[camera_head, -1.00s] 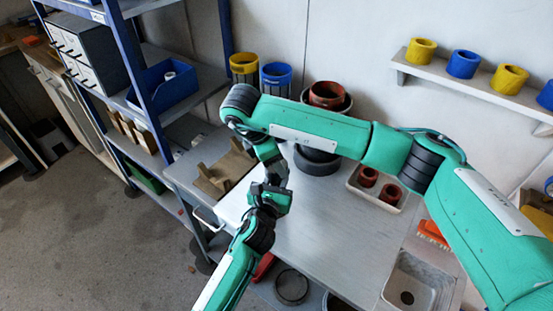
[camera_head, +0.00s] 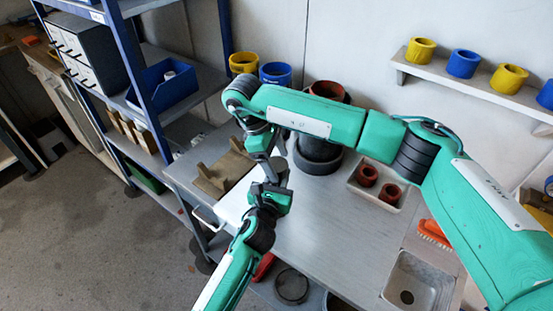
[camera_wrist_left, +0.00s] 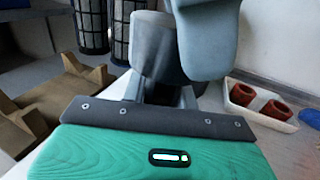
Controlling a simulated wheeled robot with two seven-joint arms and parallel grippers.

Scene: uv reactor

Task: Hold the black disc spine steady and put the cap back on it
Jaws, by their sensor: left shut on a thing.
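My left gripper (camera_head: 271,184) is over the left part of the grey worktop. My right arm reaches across from the right and bends down. Its gripper (camera_head: 276,156) is just above the left one, and its finger gap is too small to judge. I cannot make out the cap in either view.
An empty wooden cradle (camera_head: 222,176) lies left of the grippers. Black round parts (camera_head: 318,157) stand behind them. A white tray (camera_head: 376,195) with red rings is at right. Yellow (camera_head: 243,62) and blue (camera_head: 275,72) rimmed cylinders stand behind. The front middle worktop (camera_head: 330,240) is clear.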

